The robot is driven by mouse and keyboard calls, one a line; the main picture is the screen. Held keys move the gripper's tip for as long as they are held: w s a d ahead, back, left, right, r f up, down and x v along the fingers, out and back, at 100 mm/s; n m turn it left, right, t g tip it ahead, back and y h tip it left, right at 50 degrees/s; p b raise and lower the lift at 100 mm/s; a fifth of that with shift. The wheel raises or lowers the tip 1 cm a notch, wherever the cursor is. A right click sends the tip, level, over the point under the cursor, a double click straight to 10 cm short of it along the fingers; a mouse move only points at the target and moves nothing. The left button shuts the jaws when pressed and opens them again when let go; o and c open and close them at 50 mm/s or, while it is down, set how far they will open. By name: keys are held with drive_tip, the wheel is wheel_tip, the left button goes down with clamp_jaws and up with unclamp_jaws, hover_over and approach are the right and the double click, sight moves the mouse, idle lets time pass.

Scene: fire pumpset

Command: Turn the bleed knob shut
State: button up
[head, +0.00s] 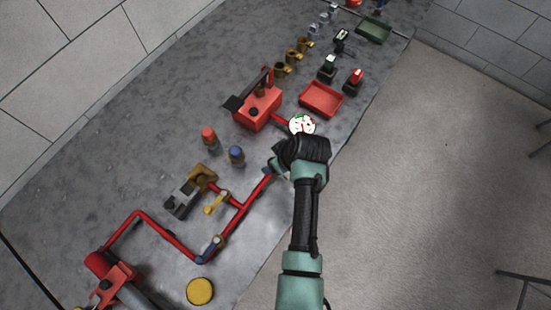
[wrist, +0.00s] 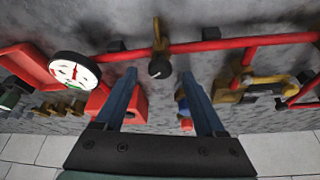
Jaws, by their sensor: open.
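In the wrist view a small dark round knob (wrist: 159,69) sits on a brass fitting (wrist: 157,36) on the red pipe (wrist: 210,46); it looks like the bleed knob. My gripper (wrist: 160,78) is open, with one blue-grey finger on each side of the knob in the picture. I see no contact, and cannot tell how deep the fingers reach. In the head view my gripper (head: 277,165) is over the upper end of the red pipe (head: 243,211), just below the gauge. My wrist hides the knob there.
A white dial gauge (head: 302,125) stands close to my gripper; it also shows in the wrist view (wrist: 75,70). A red pump box (head: 258,106), a red tray (head: 322,99), and red-capped (head: 209,138) and blue-capped (head: 236,155) items are nearby.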

drive_tip(key=shift+x, duration=0.85)
clamp_jaws()
